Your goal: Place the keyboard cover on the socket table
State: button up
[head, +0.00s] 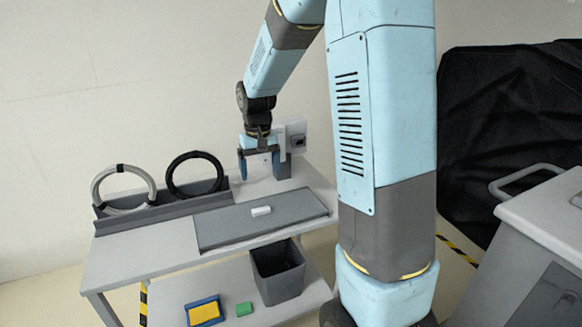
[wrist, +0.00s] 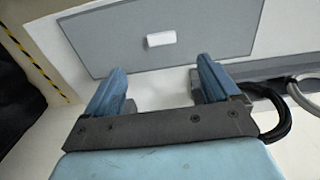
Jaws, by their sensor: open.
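The socket table (head: 150,252) is a pale grey table at the left in the head view, with a socket box (head: 297,130) on a post at its back right. A flat grey panel (head: 225,230) lies on it with a small white block (head: 261,211) on top; both also show in the wrist view, the panel (wrist: 105,38) and the block (wrist: 161,38). I cannot tell whether this panel is the keyboard cover. My gripper (head: 259,166) is open and empty above the table's back, behind the panel and beside the post. Its fingers (wrist: 160,85) show apart in the wrist view.
A light and a dark cable ring (head: 194,154) stand in a grey rack (head: 165,211) at the back left. The lower shelf holds a dark bin (head: 278,275), a blue-yellow tray (head: 189,315) and a green block (head: 244,309). A grey cart (head: 540,215) with a handle stands right.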

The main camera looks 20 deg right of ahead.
jog(key=s+r+t, duration=0.1)
jog(key=s+r, duration=0.4)
jog(key=s, duration=0.4)
jog(key=s+d+r+t, duration=0.1)
jog(key=s+r+t, duration=0.1)
jog(key=s+r, duration=0.3)
jog(key=s+r+t, duration=0.2)
jog(key=s+r, duration=0.3)
jog(key=s, duration=0.7)
jog(key=shift+s+d, duration=0.2)
jog(key=shift+s, duration=0.15)
